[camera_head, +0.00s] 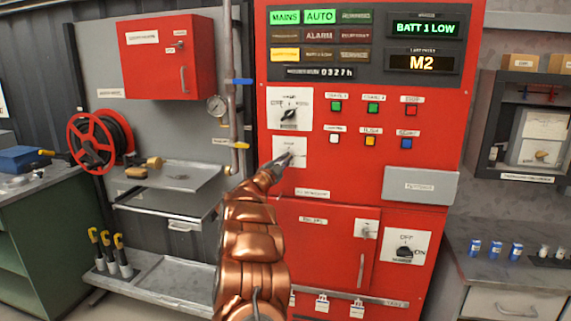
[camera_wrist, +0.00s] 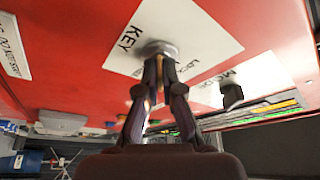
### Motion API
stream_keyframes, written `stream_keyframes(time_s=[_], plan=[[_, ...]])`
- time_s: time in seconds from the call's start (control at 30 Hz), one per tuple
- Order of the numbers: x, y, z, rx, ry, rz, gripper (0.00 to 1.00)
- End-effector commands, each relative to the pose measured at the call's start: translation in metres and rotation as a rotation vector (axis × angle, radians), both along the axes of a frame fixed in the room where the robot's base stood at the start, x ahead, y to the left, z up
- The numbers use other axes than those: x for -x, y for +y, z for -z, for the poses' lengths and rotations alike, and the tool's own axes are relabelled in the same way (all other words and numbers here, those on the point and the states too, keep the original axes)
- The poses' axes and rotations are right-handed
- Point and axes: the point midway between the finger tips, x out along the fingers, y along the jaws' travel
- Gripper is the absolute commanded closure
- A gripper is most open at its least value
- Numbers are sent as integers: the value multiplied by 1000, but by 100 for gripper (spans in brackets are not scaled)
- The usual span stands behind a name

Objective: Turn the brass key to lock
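The key switch plate (camera_head: 297,146) is a white square on the red pump panel, below the mode selector. In the wrist view the same white plate (camera_wrist: 118,62) reads "KEY" and "LOCK", with a round metal lock cylinder (camera_wrist: 150,48) in it. My gripper (camera_head: 279,163) reaches the plate from the lower left. In the wrist view my gripper (camera_wrist: 160,62) has its fingertips close together just in front of the cylinder. A thin sliver of the brass key (camera_wrist: 160,72) shows between them. Most of the key is hidden by the fingers, and its turn angle cannot be told.
The mode selector (camera_head: 289,115) sits just above the key plate; its knob (camera_wrist: 231,94) also shows in the wrist view. Push buttons (camera_head: 373,107) lie to the right. A red cabinet door (camera_head: 320,245) is below. A grey pipe (camera_head: 232,90) runs upright at the left.

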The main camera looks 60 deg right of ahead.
Motion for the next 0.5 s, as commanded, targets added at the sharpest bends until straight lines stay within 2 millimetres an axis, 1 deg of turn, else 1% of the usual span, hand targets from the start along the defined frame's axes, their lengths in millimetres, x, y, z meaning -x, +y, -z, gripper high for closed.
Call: stream_keyframes(time_s=[0.27,0.5], plan=[[4,-2,4,90,248,4,100],[4,-2,3,170,460,3,100]])
